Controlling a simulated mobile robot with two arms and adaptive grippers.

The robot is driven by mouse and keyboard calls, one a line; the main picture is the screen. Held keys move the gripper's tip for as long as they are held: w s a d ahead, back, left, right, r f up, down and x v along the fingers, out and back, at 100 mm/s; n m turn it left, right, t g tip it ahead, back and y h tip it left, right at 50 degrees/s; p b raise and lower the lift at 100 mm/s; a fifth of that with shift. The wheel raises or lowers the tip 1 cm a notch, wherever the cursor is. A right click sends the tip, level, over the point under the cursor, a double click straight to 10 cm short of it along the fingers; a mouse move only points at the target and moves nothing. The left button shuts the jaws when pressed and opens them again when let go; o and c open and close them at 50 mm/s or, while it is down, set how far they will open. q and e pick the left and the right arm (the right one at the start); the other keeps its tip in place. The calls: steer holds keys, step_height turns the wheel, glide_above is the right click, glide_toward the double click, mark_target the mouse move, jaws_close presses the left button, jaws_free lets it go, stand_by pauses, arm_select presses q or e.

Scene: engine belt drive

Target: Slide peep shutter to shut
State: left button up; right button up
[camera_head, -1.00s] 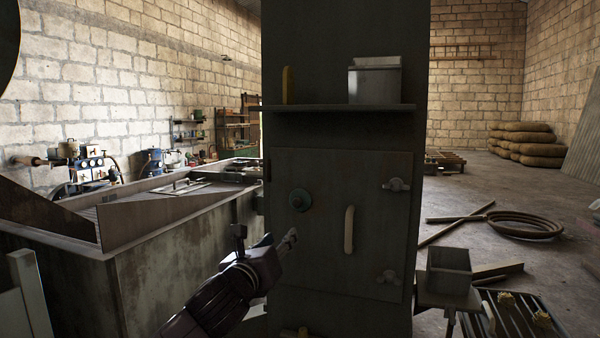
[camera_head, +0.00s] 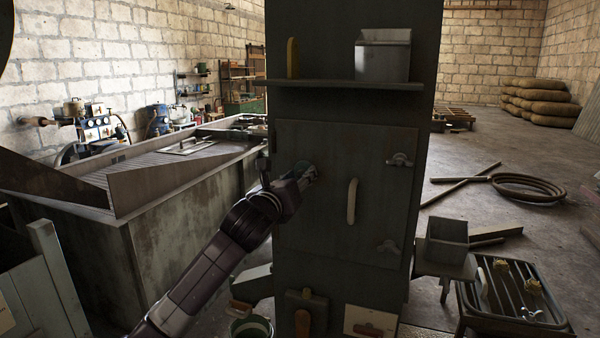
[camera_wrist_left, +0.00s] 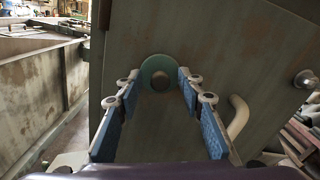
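The peep shutter (camera_wrist_left: 148,67) is a small round green plate with a dark knob (camera_wrist_left: 159,83) at its middle, on the dark furnace door (camera_head: 375,165). In the head view my left gripper (camera_head: 308,175) covers most of it. My left gripper also shows in the left wrist view (camera_wrist_left: 158,77), with its blue-padded fingers apart and nothing between the pads nearer the palm. Its fingertips are on either side of the knob, close to the door. I cannot tell whether they touch it. My right gripper is in neither view.
A cream door handle (camera_head: 352,201) is right of the shutter, with wing latches (camera_head: 399,160) on the door's right edge. A shelf (camera_head: 345,85) with a metal box (camera_head: 383,55) juts out above. A large trough (camera_head: 150,230) stands left. A stool-like stand with a bin (camera_head: 447,242) is right.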

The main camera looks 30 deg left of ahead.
arm_select(q)
steer(key=shift+w, duration=0.2)
jaws_close()
stand_by(0.3)
step_height(320, 180, down, 6)
steer(key=shift+a+f+b, duration=0.1)
steer(key=shift+f+b, duration=0.05)
steer(key=shift+b, duration=0.85)
steer(key=shift+f, duration=0.2)
jaws_free()
